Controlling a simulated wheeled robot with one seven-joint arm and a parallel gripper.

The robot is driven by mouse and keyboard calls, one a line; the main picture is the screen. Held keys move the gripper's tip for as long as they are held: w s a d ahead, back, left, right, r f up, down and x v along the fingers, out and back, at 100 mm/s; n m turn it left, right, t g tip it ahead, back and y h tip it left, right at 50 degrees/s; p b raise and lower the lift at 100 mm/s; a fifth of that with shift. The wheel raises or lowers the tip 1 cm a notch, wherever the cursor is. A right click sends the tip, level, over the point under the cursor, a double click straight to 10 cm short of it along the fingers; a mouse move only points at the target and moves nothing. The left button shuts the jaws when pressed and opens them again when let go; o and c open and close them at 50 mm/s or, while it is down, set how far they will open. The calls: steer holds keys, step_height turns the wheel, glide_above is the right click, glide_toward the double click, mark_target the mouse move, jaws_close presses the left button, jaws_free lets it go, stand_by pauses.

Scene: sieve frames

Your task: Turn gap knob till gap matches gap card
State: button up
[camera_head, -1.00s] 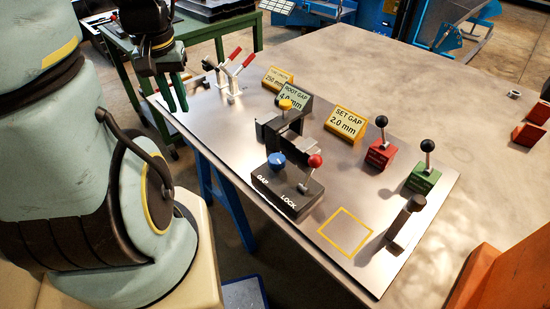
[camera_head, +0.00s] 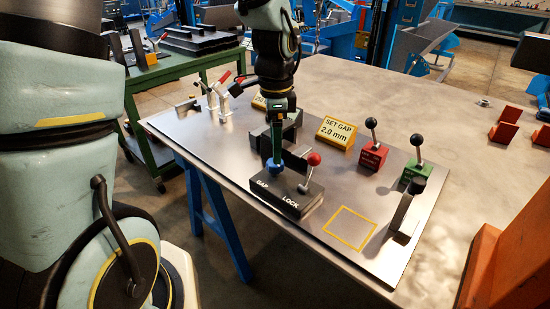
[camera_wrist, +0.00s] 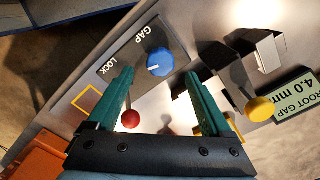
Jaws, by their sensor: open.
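The blue gap knob (camera_head: 274,164) sits on the black block (camera_head: 290,199) marked GAP and LOCK; the fingers partly hide it in the head view. In the wrist view the knob (camera_wrist: 158,62) shows a white pointer mark towards its lower left. My gripper (camera_wrist: 159,76) is open, its green fingertips on either side of the knob's near edge in that view; I cannot tell whether they touch it. The yellow card (camera_head: 337,132) reads SET GAP 2.0 mm. A green card (camera_wrist: 297,101) reads ROOT GAP 4.0 mm. The red-ball lock lever (camera_head: 314,160) stands beside the knob.
A yellow-ball lever (camera_wrist: 260,108) stands near the green card. A red block (camera_head: 373,156) and a green block (camera_head: 416,175) with black-ball levers stand at the right. White toggle clamps (camera_head: 220,95) stand at the left. The yellow-outlined square (camera_head: 350,228) is empty.

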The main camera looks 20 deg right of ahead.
mark_target(275, 168)
steer(key=shift+f, duration=2.25)
jaws_close()
